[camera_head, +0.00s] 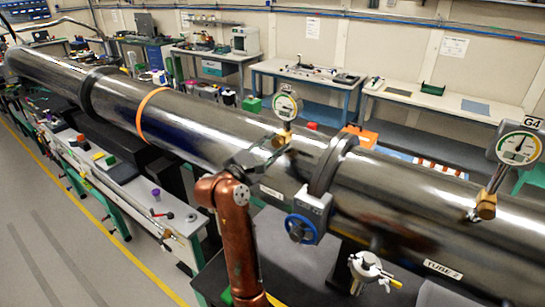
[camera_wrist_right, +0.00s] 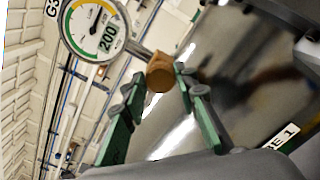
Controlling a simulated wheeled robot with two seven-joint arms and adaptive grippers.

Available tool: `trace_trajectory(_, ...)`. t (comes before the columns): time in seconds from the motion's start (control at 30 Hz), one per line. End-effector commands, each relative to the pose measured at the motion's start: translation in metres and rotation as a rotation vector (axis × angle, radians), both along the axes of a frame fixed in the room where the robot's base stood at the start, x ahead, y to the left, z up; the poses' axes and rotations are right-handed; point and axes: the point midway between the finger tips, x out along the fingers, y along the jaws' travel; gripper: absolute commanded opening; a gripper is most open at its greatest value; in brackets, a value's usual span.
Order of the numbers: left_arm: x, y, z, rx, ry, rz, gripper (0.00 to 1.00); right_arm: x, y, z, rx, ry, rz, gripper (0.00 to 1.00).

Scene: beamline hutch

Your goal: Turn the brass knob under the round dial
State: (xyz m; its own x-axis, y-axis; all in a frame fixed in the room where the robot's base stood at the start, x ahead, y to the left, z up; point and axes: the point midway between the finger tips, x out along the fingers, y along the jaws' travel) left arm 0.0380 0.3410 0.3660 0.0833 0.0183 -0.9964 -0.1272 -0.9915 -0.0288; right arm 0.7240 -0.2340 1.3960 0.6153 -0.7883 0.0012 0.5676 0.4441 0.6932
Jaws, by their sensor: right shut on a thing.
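My left gripper is not in view.
A second dial (camera_head: 519,148), labelled G4, with its own brass knob (camera_head: 486,206) stands at the right. A flange ring (camera_head: 333,163) and a blue handwheel (camera_head: 302,229) are right of my arm. Benches stand behind.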

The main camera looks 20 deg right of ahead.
Motion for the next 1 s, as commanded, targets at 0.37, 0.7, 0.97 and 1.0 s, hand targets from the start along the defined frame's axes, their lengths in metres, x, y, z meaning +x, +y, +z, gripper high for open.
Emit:
trace_trajectory(0.37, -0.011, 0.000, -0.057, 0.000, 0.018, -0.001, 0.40, 0.000, 0.001, -0.007, 0.223, -0.279, 0.000, 0.03)
trace_trajectory(0.7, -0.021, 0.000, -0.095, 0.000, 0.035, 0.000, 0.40, 0.001, 0.000, -0.008, 0.421, -0.534, 0.000, 0.03)
trace_trajectory(0.97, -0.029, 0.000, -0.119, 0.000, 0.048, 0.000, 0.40, 0.001, 0.000, -0.007, 0.564, -0.716, 0.000, 0.03)
trace_trajectory(1.0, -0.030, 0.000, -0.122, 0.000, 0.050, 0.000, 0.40, 0.001, 0.000, -0.008, 0.584, -0.741, 0.000, 0.03)
